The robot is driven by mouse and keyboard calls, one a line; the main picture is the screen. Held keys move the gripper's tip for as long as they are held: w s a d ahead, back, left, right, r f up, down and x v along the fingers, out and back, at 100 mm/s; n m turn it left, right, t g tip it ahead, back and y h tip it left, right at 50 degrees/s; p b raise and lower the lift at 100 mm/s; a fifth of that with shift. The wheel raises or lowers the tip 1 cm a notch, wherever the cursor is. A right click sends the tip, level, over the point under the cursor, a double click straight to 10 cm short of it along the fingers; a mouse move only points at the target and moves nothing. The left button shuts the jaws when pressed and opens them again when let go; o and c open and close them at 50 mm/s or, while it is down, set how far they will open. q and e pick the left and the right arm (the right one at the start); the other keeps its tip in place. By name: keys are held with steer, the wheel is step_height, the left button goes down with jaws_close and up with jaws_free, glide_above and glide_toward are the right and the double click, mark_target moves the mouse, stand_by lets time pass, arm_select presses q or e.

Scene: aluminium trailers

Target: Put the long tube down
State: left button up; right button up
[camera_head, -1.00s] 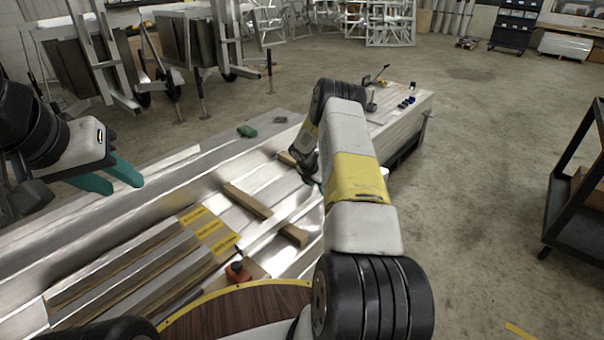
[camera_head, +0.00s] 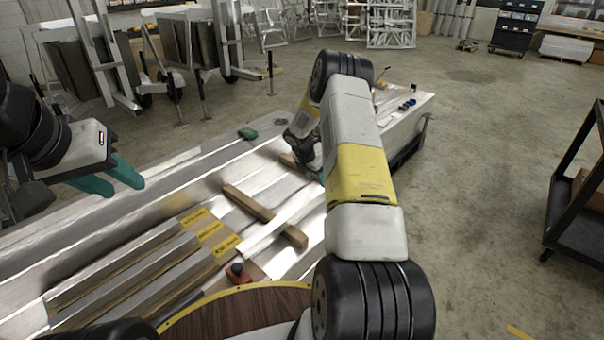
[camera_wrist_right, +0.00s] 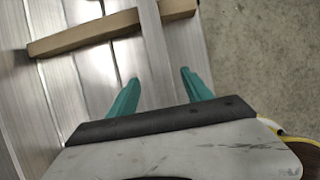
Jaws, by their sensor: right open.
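A long silvery tube (camera_wrist_right: 155,50) runs between the two teal fingers of my right gripper (camera_wrist_right: 157,88) in the right wrist view. The fingers are open, with gaps on both sides of the tube. The tube crosses over a wooden bar (camera_wrist_right: 85,36) there. In the head view my right gripper is mostly hidden behind my own forearm, low over the bench, and the tube is hard to tell from the other bright metal strips. My left gripper (camera_head: 112,180) is open and empty, its teal fingers apart above the left part of the bench.
The metal bench (camera_head: 180,172) holds a wooden bar (camera_head: 262,214), yellow-labelled slots (camera_head: 212,232), a red-and-black item (camera_head: 238,272) and a green item (camera_head: 247,133). A dark cart (camera_head: 580,205) stands at right. The floor between is clear.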

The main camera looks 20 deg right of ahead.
steer(key=s+a+r+m+y, duration=0.1)
steer(key=s+a+r+m, duration=0.3)
steer(key=r, duration=0.6)
steer(key=s+a+r+m+t, duration=0.1)
steer(key=s+a+r+m, duration=0.15)
steer(key=s+r, duration=0.6)
steer(key=s+a+r+m+y, duration=0.1)
steer(key=s+a+r+m, duration=0.3)
steer(key=r, duration=0.8)
steer(key=s+a+r+m+t+y, duration=0.1)
steer(key=s+a+r+m, duration=0.1)
steer(key=s, duration=0.5)
steer(key=s+a+r+m+t+y, duration=0.1)
steer(key=s+a+r+m, duration=0.2)
steer(key=s+m, duration=0.3)
steer(key=s+a+r+m+y, duration=0.2)
steer(key=s+m, duration=0.3)
steer(key=s, duration=0.5)
steer(key=shift+s+a+r+t, duration=0.15)
steer(key=shift+a+r+t, duration=0.3)
steer(key=shift+a, duration=0.45)
